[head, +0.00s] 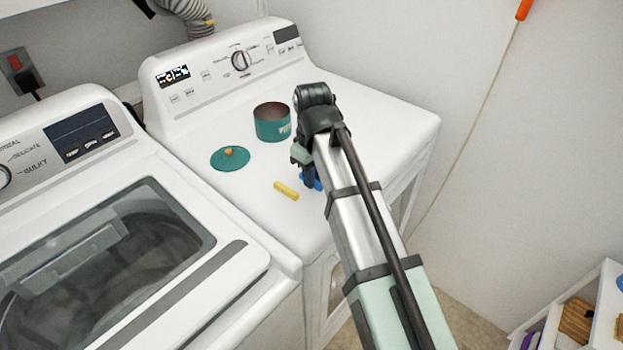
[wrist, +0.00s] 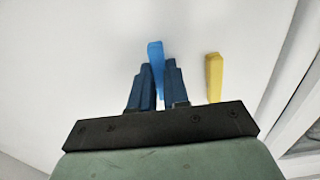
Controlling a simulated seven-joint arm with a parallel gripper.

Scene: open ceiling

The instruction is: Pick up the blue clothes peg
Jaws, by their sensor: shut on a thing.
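The blue clothes peg (wrist: 156,58) is between the two dark fingers of my gripper (wrist: 157,80) in the wrist view. The fingers are shut on it, and its far end sticks out past them. In the head view a bit of blue (head: 311,180) shows beside my arm, low over the top of the right-hand machine. My arm hides most of the gripper there. I cannot tell whether the peg still touches the white surface.
A yellow peg (head: 286,190) lies close by on the white machine top (head: 375,130); it also shows in the wrist view (wrist: 214,77). A teal pot (head: 272,122) and its teal lid (head: 230,158) stand behind. The control panel (head: 228,65) rises at the back.

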